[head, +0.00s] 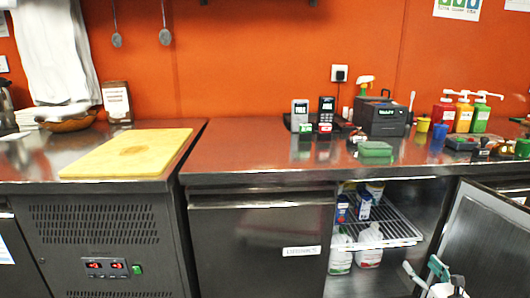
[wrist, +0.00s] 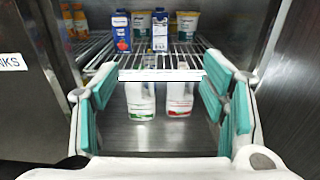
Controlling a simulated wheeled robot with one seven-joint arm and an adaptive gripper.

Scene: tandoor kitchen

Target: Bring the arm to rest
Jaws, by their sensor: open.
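My gripper (head: 440,280) is at the lower right of the head view, in front of the open fridge compartment. In the wrist view my gripper (wrist: 160,100) has its teal-padded fingers wide apart, with nothing between them. Beyond the fingers is the fridge's wire shelf (wrist: 190,55), which also shows in the head view (head: 400,228). Cartons (wrist: 160,30) stand on the shelf. Two white bottles (wrist: 140,100) (wrist: 179,98) stand below it. The gripper looks apart from all of them.
The open fridge door (head: 490,245) stands right beside my gripper. A closed door (head: 262,250) is to the left. The steel counter (head: 240,150) above holds a cutting board (head: 128,152), card terminals (head: 300,112), a black printer (head: 382,117), a green sponge (head: 375,149) and sauce bottles (head: 463,115).

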